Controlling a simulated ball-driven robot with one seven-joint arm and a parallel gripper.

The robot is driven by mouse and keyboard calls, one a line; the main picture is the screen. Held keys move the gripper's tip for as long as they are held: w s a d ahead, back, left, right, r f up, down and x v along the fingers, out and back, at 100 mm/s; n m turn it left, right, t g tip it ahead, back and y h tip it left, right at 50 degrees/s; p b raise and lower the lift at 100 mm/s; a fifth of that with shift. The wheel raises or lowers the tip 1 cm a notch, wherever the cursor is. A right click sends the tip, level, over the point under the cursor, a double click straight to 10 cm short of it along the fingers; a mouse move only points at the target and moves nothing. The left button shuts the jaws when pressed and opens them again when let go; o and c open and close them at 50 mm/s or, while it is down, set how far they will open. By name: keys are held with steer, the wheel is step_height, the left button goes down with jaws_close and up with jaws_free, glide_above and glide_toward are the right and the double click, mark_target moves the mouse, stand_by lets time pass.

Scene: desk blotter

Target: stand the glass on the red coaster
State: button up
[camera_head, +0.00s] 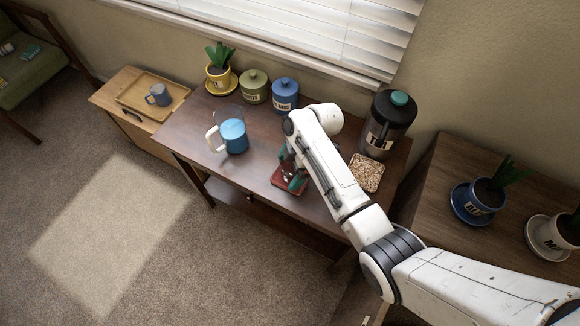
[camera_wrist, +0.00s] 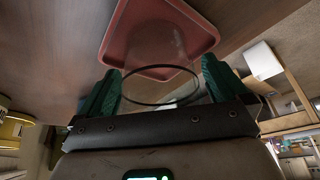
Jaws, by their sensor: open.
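The clear glass (camera_wrist: 160,103) is between the two teal fingers of my gripper (camera_wrist: 160,84) in the wrist view, its round rim nearest the camera. The fingers are open, one on each side of the glass, and the exact contact is hard to tell. The red coaster (camera_wrist: 118,50) lies beyond the glass, whose faint far end appears within the coaster's outline; I cannot tell for sure whether the base touches it. In the head view the red coaster (camera_head: 280,181) is at the table's front edge, with my gripper (camera_head: 291,171) over it; my arm and fingers hide most of the glass.
A blue-and-white handled jug (camera_head: 233,136) stands left of the coaster. A square speckled mat (camera_head: 368,172) and a tall dark canister (camera_head: 389,125) are to the right. A potted plant (camera_head: 219,75), a green jar (camera_head: 254,87) and a blue jar (camera_head: 285,95) line the back.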

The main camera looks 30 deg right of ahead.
steer(key=shift+r, duration=0.1)
steer(key=v, duration=1.2)
steer(key=shift+a, duration=0.1)
steer(key=s+d+f+m+h, duration=0.1)
steer(key=s+d+m+h, duration=0.1)
steer(key=s+m, duration=0.6)
steer(key=s+d+f+m+h, duration=0.2)
steer(key=s+m, duration=0.6)
steer(key=s, duration=1.3)
steer(key=shift+m+h, duration=0.3)
steer(key=shift+h, duration=0.1)
steer(key=shift+f, duration=0.1)
steer(key=shift+c, duration=0.2)
